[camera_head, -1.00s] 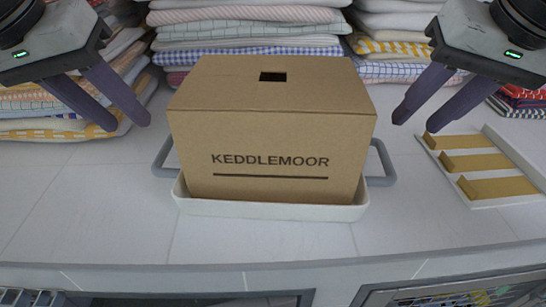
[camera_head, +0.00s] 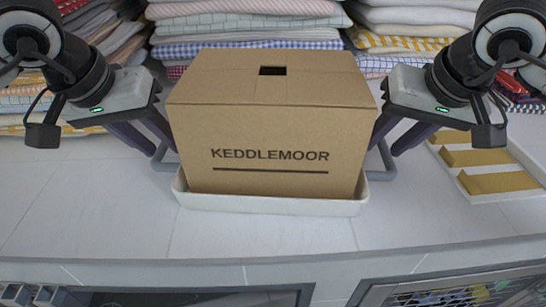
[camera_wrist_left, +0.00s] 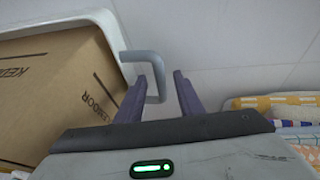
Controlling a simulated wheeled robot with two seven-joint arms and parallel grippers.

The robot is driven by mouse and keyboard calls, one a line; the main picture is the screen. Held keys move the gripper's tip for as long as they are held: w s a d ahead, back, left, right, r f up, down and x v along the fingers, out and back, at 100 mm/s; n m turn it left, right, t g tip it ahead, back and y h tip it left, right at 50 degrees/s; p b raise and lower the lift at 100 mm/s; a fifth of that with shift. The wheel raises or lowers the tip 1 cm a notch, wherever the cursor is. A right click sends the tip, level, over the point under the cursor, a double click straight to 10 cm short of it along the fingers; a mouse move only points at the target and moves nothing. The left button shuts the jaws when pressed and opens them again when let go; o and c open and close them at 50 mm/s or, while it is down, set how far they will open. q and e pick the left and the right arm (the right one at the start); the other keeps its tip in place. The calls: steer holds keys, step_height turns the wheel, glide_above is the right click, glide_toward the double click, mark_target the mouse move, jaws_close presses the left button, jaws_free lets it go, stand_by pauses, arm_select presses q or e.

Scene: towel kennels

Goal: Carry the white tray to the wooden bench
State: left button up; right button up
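The white tray (camera_head: 270,204) sits on the pale counter with a large cardboard box (camera_head: 270,125) marked KEDDLEMOOR in it. A grey handle stands out on each side of the tray. My left gripper (camera_head: 158,148) is at the left handle (camera_head: 160,160). In the left wrist view its open fingers (camera_wrist_left: 160,85) stand on either side of the handle bar (camera_wrist_left: 150,58), with a gap showing. My right gripper (camera_head: 388,148) is at the right handle (camera_head: 386,165); its fingers are partly hidden behind the box, and the spread between them is unclear.
Stacks of folded towels (camera_head: 245,25) line the back of the counter. A shallow white holder with tan dividers (camera_head: 475,160) lies at the right. The counter's front strip (camera_head: 270,240) is clear, with wire-fronted openings below. No wooden bench is in view.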

arm_select(q)
jaws_close()
arm_select(e)
jaws_close()
arm_select(q)
steer(key=shift+r, duration=0.25)
arm_select(e)
steer(key=shift+r, duration=0.25)
